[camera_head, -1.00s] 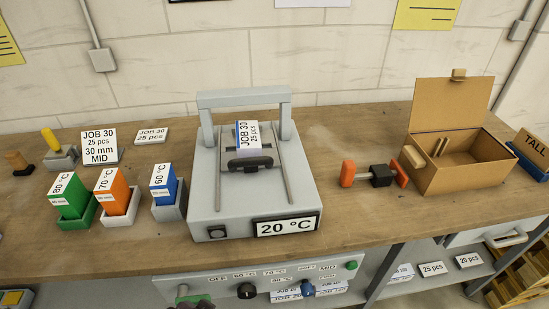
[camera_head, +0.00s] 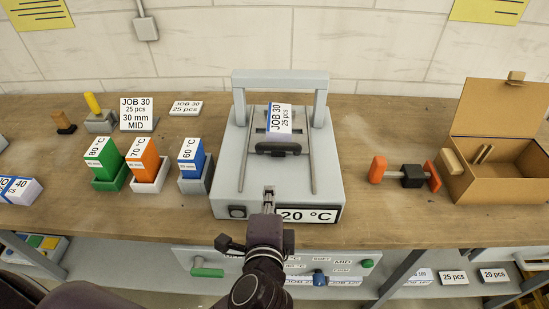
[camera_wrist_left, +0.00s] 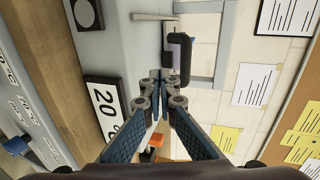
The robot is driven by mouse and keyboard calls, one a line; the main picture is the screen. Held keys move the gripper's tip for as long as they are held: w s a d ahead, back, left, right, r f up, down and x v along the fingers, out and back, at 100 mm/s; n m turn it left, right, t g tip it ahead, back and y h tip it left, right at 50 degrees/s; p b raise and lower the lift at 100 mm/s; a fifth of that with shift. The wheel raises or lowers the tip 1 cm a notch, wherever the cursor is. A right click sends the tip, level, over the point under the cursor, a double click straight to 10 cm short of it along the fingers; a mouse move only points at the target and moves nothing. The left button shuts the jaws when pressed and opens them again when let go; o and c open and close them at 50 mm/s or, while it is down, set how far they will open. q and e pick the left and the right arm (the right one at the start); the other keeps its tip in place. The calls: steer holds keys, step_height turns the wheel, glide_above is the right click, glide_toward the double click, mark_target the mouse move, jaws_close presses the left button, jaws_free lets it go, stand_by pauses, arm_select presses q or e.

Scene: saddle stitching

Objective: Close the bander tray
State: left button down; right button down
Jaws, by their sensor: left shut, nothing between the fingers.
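The grey bander (camera_head: 229,180) stands on the bench with an arch at its back and a "20 °C" display on its front. A black handle (camera_head: 278,149) lies across its top between two rails, in front of a stack marked "JOB 30" (camera_head: 279,118). I take the handle to be the tray's; it also shows in the left wrist view (camera_wrist_left: 185,62). My left gripper (camera_head: 269,190) is at the bander's front edge, in front of the handle and apart from it. In the left wrist view its fingers (camera_wrist_left: 160,76) are together and empty. My right gripper is not in view.
Green, orange and blue blocks (camera_head: 192,160) in holders stand left of the bander. An orange-ended tool (camera_head: 411,175) and an open cardboard box (camera_head: 490,180) are to the right. A control panel with knobs (camera_head: 320,278) is below the bench's front edge.

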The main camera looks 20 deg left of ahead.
arm_select(q)
steer(key=p, duration=0.3)
glide_toward(272, 154)
steer(key=x, duration=0.6)
steer(key=shift+w+a, duration=0.1)
steer(key=shift+w, duration=0.2)
steer(key=shift+f, duration=0.1)
steer(key=w, duration=0.2)
steer(key=w+a, duration=0.1)
steer(key=w, duration=0.3)
steer(key=shift+a+p, duration=0.35)
